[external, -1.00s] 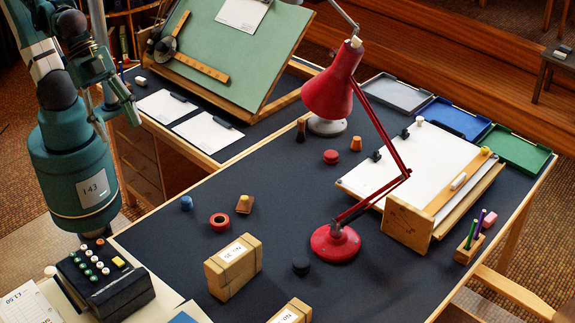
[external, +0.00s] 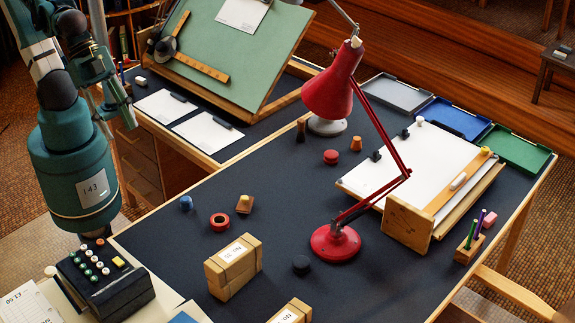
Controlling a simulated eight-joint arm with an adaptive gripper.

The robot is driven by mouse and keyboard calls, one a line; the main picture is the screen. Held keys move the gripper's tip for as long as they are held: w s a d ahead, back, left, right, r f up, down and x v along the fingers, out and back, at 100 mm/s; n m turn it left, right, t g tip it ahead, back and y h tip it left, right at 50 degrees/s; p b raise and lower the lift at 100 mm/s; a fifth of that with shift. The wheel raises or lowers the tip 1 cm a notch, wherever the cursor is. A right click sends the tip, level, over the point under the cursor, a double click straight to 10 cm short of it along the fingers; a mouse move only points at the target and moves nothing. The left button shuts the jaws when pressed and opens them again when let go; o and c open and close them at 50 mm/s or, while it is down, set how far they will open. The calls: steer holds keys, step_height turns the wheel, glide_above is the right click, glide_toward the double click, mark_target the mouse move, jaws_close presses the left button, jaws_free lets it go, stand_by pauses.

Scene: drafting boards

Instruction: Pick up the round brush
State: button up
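A small upright thing with a pale top and a dark, flared lower part (external: 301,130) stands on the dark desk, left of the red lamp's base area. It looks most like the round brush, but it is too small to be sure. My teal arm shows at the left edge, labelled 143. I cannot make out my gripper's fingers in this view. Nothing is seen touching the brush-like thing.
A red lamp (external: 332,95) arches over the desk, its base (external: 335,243) at the middle. Near the front are a wooden block (external: 232,268), a tape roll (external: 220,222) and a black puck (external: 301,265). A drawing board (external: 400,165) lies right. Mid-desk is mostly clear.

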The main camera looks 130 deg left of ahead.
steer(key=shift+w+a, duration=0.1)
steer(key=w+a+n+g+y+b, duration=0.1)
steer(key=w+a+n, duration=0.1)
steer(key=w+a, duration=0.45)
steer(key=w+a+n+g+b, duration=0.1)
steer(key=w+a+n, duration=0.15)
steer(key=a, duration=0.65)
steer(key=w+a+f+n+g, duration=0.1)
steer(key=w+a+f+n, duration=0.15)
steer(key=a, duration=0.75)
steer(key=w+a+f+n+g, duration=0.15)
steer(key=a+f, duration=0.25)
steer(key=a, duration=0.5)
steer(key=n+g+h+b, duration=0.1)
steer(key=n+g+b, duration=0.2)
steer(key=n, duration=0.3)
glide_toward(301, 121)
steer(key=shift+m, duration=0.25)
steer(key=f, duration=0.5)
steer(key=shift+d+f, duration=0.1)
steer(key=shift+d, duration=0.15)
steer(key=shift+s+a+f, duration=0.2)
steer(key=shift+a+f, duration=0.05)
